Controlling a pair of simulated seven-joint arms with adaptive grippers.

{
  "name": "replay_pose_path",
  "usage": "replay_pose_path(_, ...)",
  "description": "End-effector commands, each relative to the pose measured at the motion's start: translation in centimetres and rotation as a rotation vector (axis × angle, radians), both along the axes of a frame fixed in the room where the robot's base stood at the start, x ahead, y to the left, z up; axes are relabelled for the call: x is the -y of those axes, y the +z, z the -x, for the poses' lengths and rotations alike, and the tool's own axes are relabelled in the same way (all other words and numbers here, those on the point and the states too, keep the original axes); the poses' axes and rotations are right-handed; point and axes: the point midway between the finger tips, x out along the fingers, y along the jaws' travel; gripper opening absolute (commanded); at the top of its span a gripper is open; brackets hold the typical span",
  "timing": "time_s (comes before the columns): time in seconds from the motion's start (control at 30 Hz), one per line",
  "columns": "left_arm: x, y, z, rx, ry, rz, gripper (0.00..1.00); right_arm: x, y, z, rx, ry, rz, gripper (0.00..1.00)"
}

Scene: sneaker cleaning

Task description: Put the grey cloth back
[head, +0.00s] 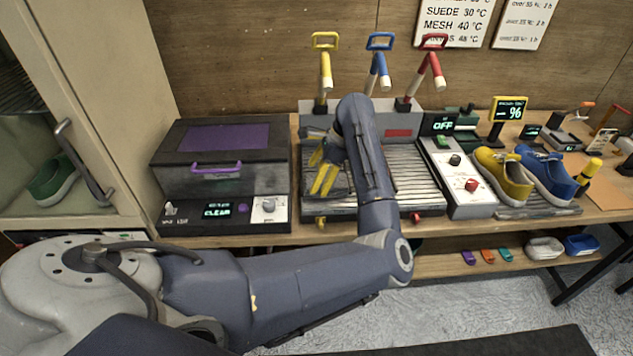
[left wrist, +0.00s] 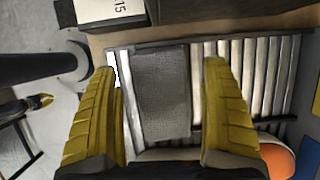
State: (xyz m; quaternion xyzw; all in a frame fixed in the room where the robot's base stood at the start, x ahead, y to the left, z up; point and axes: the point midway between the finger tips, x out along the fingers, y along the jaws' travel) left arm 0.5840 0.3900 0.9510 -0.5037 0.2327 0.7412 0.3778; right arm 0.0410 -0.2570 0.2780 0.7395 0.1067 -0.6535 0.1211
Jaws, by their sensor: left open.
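The grey cloth (left wrist: 162,95) is a flat, textured dark grey rectangle in the left wrist view. It lies on the slatted metal rack (left wrist: 265,75). My left gripper (left wrist: 162,70) has its two yellow fingers spread wide, one on each side of the cloth, with nothing held between them. In the head view my left gripper (head: 323,174) points down over the left part of the rack (head: 412,180). There the arm and fingers largely cover the cloth. How high the fingertips are above the rack is hard to tell.
A grey box with a purple handle (head: 216,168) stands left of the rack. A white control unit (head: 458,180) and yellow (head: 502,172) and blue (head: 546,172) sneakers are to the right. Yellow, blue and red handles (head: 433,42) stand behind. An orange-and-white object (left wrist: 277,160) lies near the right finger.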

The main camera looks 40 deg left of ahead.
Motion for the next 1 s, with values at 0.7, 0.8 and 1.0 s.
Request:
replay_pose_path(0.7, 1.6, 4.2, -0.9, -0.001, -0.001, 0.002, 0.81, -0.1, 0.0, 0.0, 0.000, -0.001, -0.001, 0.00)
replay_pose_path(0.8, 1.6, 4.2, -0.9, -0.001, -0.001, 0.002, 0.81, -0.1, 0.0, 0.0, 0.000, 0.000, -0.001, 0.00)
replay_pose_path(1.0, 1.2, 4.1, -0.8, -0.017, -0.014, -0.019, 0.81, -0.1, 0.0, 0.0, 0.000, 0.000, -0.001, 0.00)
